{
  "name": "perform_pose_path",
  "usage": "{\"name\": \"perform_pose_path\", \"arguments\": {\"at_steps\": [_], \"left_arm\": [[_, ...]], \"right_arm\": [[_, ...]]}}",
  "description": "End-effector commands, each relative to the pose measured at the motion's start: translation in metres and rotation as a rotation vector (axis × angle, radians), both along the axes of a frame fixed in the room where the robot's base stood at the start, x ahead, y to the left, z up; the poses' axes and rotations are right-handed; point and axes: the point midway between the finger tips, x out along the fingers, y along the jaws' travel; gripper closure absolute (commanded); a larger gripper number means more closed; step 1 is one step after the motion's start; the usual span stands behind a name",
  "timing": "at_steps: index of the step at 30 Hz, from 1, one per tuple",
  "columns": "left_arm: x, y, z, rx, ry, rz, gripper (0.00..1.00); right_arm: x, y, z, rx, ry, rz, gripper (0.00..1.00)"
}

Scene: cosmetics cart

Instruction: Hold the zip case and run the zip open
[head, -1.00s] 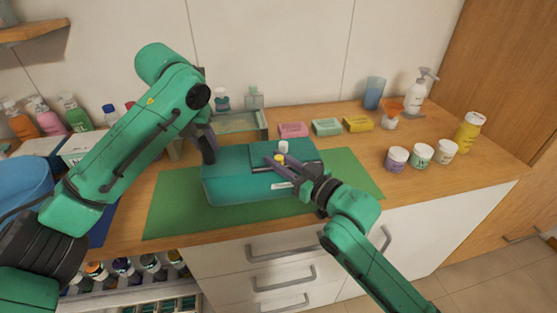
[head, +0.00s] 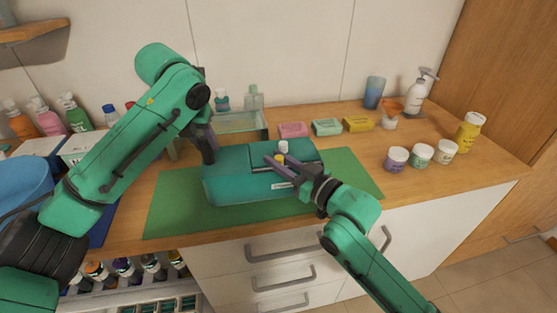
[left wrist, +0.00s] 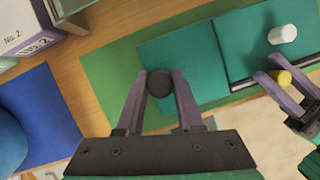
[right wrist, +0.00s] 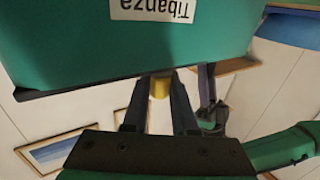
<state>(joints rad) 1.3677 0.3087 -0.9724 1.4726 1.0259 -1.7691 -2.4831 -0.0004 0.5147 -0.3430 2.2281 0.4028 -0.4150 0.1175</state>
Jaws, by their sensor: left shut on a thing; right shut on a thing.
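The teal zip case (head: 230,185) lies on a green mat (head: 170,205). Its front label, "Tibanza", shows upside down in the right wrist view (right wrist: 153,8). My left gripper (head: 208,150) is shut on a dark round tab (left wrist: 160,83) at the case's left end. My right gripper (head: 275,160) is shut on the yellow zip pull (left wrist: 284,78) at the front top edge, right of the case's middle. The pull also shows between its fingers in the right wrist view (right wrist: 160,87). A dark line runs along the top edge right of the pull.
A small white cylinder (head: 283,146) stands at the case top, close behind my right fingers. Pink (head: 293,130), green and yellow boxes lie behind. Several jars (head: 396,159) stand at right. A clear-walled tray (head: 240,122) stands behind the case. The mat's right part is clear.

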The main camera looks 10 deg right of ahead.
Motion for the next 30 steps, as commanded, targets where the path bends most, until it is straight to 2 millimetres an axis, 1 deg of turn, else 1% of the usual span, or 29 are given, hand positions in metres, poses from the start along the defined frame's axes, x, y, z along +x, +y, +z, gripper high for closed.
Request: {"name": "perform_pose_path", "arguments": {"at_steps": [2,5,12,15,19,26,27,29,30], "left_arm": [[0.000,0.000,0.001,-0.002,-0.002,0.001,1.00],[0.000,0.000,0.001,-0.002,-0.002,0.001,1.00],[0.000,0.000,0.001,-0.001,-0.002,0.002,1.00],[0.000,0.000,0.001,-0.001,-0.002,0.002,1.00],[0.000,0.000,0.001,-0.002,-0.003,0.002,1.00],[0.001,0.000,0.001,-0.002,-0.003,0.002,1.00],[0.000,0.000,0.001,-0.002,-0.003,0.002,1.00],[0.001,0.000,0.001,-0.002,-0.003,0.002,1.00],[0.000,0.000,0.001,-0.002,-0.003,0.002,1.00]], "right_arm": [[0.000,-0.001,0.000,-0.001,0.001,0.000,1.00],[0.000,-0.012,-0.002,-0.004,0.003,-0.002,1.00],[-0.001,-0.063,-0.004,-0.011,0.006,-0.003,1.00],[-0.002,-0.077,-0.003,-0.007,0.006,-0.002,1.00],[-0.002,-0.084,-0.002,-0.002,0.005,-0.001,1.00],[-0.002,-0.083,-0.001,0.000,0.004,-0.001,1.00],[-0.002,-0.083,-0.001,0.000,0.004,-0.001,0.67],[-0.002,-0.083,-0.001,-0.001,0.003,0.000,0.44],[-0.002,-0.083,-0.001,-0.001,0.003,0.000,0.43]]}}
